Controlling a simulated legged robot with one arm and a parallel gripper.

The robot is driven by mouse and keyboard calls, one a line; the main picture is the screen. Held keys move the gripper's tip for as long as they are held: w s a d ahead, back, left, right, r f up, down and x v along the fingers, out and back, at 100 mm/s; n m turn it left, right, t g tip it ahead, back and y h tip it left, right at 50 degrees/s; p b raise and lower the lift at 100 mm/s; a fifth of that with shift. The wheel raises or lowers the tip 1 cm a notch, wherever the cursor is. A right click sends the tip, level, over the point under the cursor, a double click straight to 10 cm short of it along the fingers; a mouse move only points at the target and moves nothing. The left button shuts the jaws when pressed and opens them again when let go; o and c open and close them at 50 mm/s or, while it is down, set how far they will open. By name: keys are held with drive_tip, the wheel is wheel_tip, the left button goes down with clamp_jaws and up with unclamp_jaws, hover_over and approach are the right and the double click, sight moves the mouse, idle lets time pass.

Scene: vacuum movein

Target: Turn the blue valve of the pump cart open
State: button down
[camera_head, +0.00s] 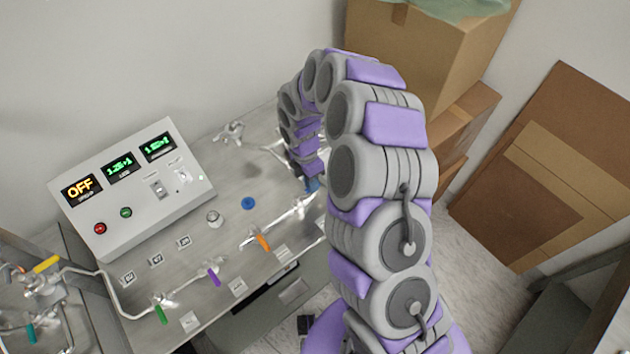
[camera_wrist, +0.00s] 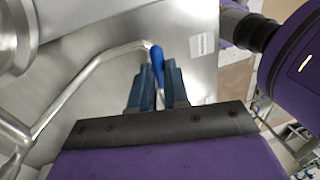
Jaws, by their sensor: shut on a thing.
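The blue valve handle (camera_wrist: 157,54) shows in the wrist view, at the end of a bent silver pipe (camera_wrist: 95,68). My gripper (camera_wrist: 160,76) has two dark blue fingers shut on this handle, with its rounded end showing beyond the fingertips. The handle runs roughly in line with my fingers. In the head view my arm arches over the right part of the pump cart (camera_head: 225,235), and my gripper (camera_head: 312,184) is at the right end of the pipework. The valve is mostly hidden there by my arm.
A control box (camera_head: 140,190) with an "OFF" display stands on the cart's left. Orange (camera_head: 262,242), purple (camera_head: 214,277) and green (camera_head: 161,314) handles line the front pipes. Cardboard boxes (camera_head: 435,50) stand behind my arm, and flat cardboard (camera_head: 560,165) leans at right.

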drive_tip(key=shift+a+f+n, duration=0.1)
drive_tip(key=shift+a+n, duration=0.15)
drive_tip(key=shift+n, duration=0.25)
drive_tip(key=c, duration=1.6)
unclamp_jaws()
drive_tip(key=o, duration=0.5)
drive_tip(key=shift+a, duration=0.5)
drive_tip(key=w+a+r+p, duration=0.1)
drive_tip(key=w+r, duration=0.2)
drive_tip(key=r, duration=1.4)
drive_tip(key=shift+a, duration=0.4)
drive_tip(key=shift+a, duration=0.25)
drive_tip(key=shift+d, duration=0.1)
